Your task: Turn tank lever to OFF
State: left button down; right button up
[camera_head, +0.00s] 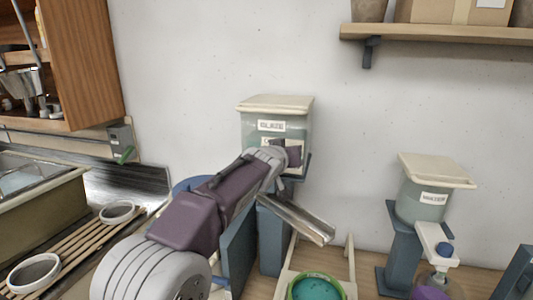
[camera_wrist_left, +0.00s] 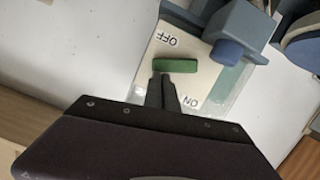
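The glaze tank (camera_head: 252,130) is a translucent grey-green box with a cream lid and a label, at the back centre. My left arm reaches to its front and hides much of it. In the left wrist view a pale plate (camera_wrist_left: 214,88) carries the words OFF and ON. The green lever (camera_wrist_left: 176,65) lies across this plate, just below the OFF word and apart from the ON word. My left gripper (camera_wrist_left: 163,90) has its narrow dark fingers together, with the tips at the lever's near edge. Whether they touch it cannot be told. My right gripper is not in view.
A metal chute (camera_head: 298,220) slopes down right of my arm. Below it stands a green-rimmed bucket (camera_head: 316,288) with teal contents. A second tank (camera_head: 425,200) stands on a blue stand at right. A shelf (camera_head: 440,35) is above; a sink (camera_head: 40,200) and slatted rack are at left.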

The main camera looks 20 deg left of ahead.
pick_arm(q)
jog(key=shift+d+f+m+y+b, duration=0.3)
jog(key=shift+m+b, duration=0.2)
jog(key=shift+b, duration=0.35)
jog(key=shift+d+f+b, duration=0.1)
jog(key=shift+f+b, duration=0.15)
jog(key=shift+b, duration=0.4)
dwell(2.8)
jog(key=r+p, duration=0.1)
jog(key=r, duration=0.1)
jog(key=r+p, duration=0.1)
jog(key=p, duration=0.1)
jog(key=r+p, duration=0.2)
jog(key=shift+a+r, duration=0.35)
jog(key=shift+a, duration=0.05)
jog(key=f+b+v, duration=0.2)
jog(key=b+v, duration=0.2)
jog(key=v, duration=0.5)
jog(key=shift+s+r, duration=0.4)
jog(key=shift+s, duration=0.1)
jog(key=shift+a, duration=0.1)
